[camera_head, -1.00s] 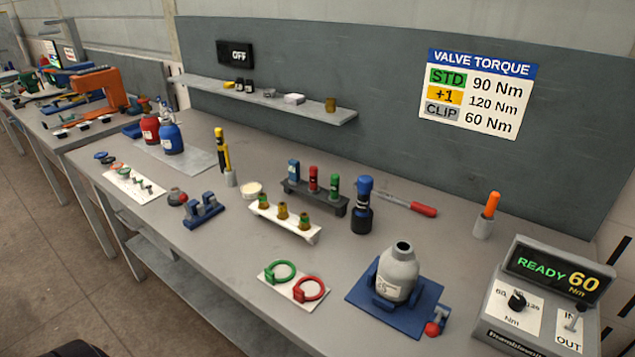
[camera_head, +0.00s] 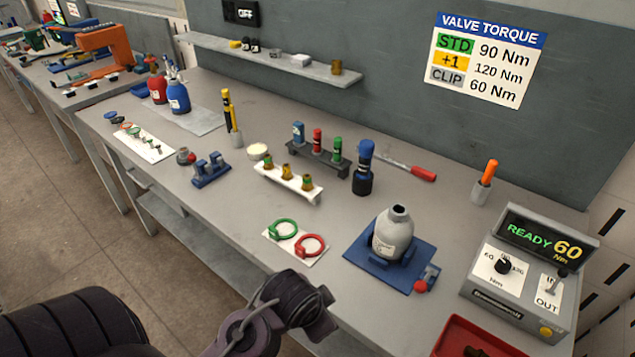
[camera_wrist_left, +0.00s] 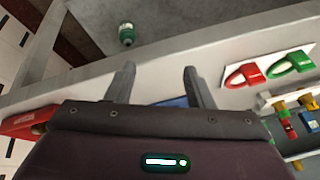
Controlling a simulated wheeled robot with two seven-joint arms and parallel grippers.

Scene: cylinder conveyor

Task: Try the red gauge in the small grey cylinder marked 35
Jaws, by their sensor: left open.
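The small grey cylinder (camera_head: 392,236) stands upright in a blue cradle on a blue base plate (camera_head: 358,256); its label is too small to read surely. The red gauge, an open ring with a block (camera_head: 311,246), lies on a white card beside a green ring gauge (camera_head: 284,229). The wrist view also shows the red gauge (camera_wrist_left: 243,75) and the green one (camera_wrist_left: 290,64), right of my fingers. My left gripper (camera_wrist_left: 160,78) is open and empty, by the bench's front edge. My right gripper is not in view.
A red tray (camera_head: 477,336) sits at the front right, below the READY 60 Nm box (camera_head: 526,268). A red-handled clamp (camera_head: 422,286) is on the base plate's right corner. Valve racks (camera_head: 288,183) stand behind the gauges.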

